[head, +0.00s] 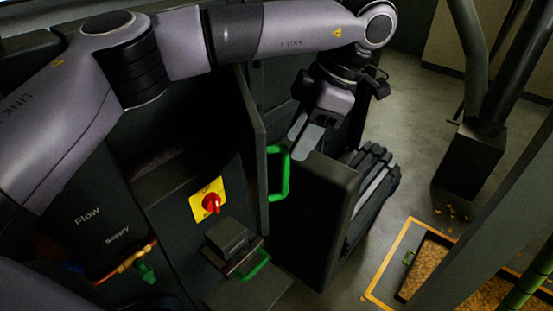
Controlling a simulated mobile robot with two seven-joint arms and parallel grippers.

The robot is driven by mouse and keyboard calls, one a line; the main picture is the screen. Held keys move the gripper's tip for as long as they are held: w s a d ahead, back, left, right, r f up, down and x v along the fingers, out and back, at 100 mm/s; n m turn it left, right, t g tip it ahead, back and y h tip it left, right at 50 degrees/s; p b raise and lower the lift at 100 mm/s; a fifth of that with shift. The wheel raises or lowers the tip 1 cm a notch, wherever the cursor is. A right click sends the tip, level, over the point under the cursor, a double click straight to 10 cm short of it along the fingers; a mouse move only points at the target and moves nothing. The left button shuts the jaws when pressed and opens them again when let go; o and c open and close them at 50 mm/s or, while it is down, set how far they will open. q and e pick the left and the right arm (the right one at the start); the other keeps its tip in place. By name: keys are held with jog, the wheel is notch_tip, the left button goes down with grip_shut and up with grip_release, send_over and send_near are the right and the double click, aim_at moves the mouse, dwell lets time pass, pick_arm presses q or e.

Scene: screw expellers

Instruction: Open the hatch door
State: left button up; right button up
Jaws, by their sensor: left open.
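A green bar handle (285,175) stands upright at the middle of the head view. It is on a dark, narrow panel (254,130) seen nearly edge-on, which looks like the hatch door. I cannot tell how far the door stands open. My left gripper (305,140) is just above and to the right of the handle, pointing down, with its grey fingers apart and nothing between them. The fingers appear close to the handle but not around it. A second, lower green handle (257,266) is on a small dark block (232,240). My right gripper is out of view.
A dark box-like part (315,215) stands right of the handle. A red switch on a yellow plate (208,201) is to the left. A yellow-edged pit of brown grains (435,262) lies at lower right. Grey floor (415,150) is open at right.

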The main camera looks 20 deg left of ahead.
pick_arm(q)
send_over(284, 189)
jog(key=shift+w+a+f, duration=0.1)
jog(key=shift+w+f, duration=0.1)
jog(key=shift+f, duration=1.45)
jog(key=shift+w+a+f, duration=0.1)
jog(key=shift+w+f, duration=0.05)
jog(key=shift+f, duration=1.45)
grip_shut()
